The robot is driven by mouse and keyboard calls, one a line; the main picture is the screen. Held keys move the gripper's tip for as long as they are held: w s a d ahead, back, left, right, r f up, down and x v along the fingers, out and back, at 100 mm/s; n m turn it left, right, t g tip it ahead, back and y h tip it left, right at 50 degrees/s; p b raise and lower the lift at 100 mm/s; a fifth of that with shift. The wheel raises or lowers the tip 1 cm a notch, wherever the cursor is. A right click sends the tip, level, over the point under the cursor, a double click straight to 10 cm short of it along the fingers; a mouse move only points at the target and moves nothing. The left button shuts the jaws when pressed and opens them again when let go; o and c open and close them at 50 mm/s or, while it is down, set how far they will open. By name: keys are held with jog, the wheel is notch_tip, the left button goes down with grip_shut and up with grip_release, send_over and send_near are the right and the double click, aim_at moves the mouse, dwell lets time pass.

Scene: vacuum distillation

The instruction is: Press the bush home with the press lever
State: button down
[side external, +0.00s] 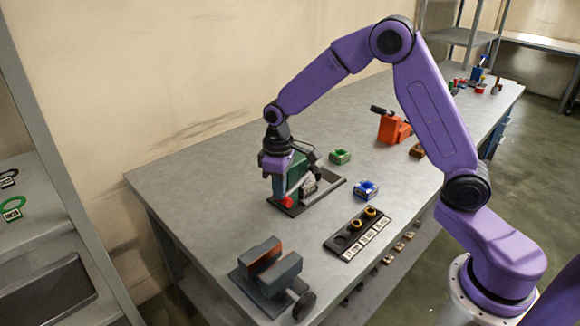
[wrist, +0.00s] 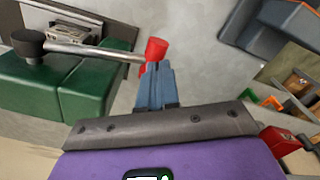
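The green bench press (side external: 291,178) stands on a dark base plate on the table; it also fills the left of the wrist view (wrist: 85,90). Its lever is a grey rod (wrist: 95,50) running from a dark hub to a red knob (wrist: 156,48); the knob also shows low at the press in the side view (side external: 286,202). My gripper (wrist: 155,68) points down beside the press. Its fingers look closed together, with the tips right at the red knob, apparently touching it; I see no clear grip around it. No bush can be made out in the press.
A black labelled tray (side external: 344,254) holds two brass-coloured rings (side external: 370,211). A grey vise (side external: 268,276) stands at the front left. Green (side external: 340,156) and blue (side external: 366,190) small blocks and an orange tool (side external: 393,128) lie behind and right. The table between vise and press is clear.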

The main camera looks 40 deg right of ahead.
jog(key=shift+f, duration=0.2)
dwell(0.3)
jog(key=shift+f, duration=0.2)
dwell(0.3)
jog(key=shift+r, duration=0.1)
notch_tip(320, 180, up, 13)
dwell(1.2)
dwell(0.4)
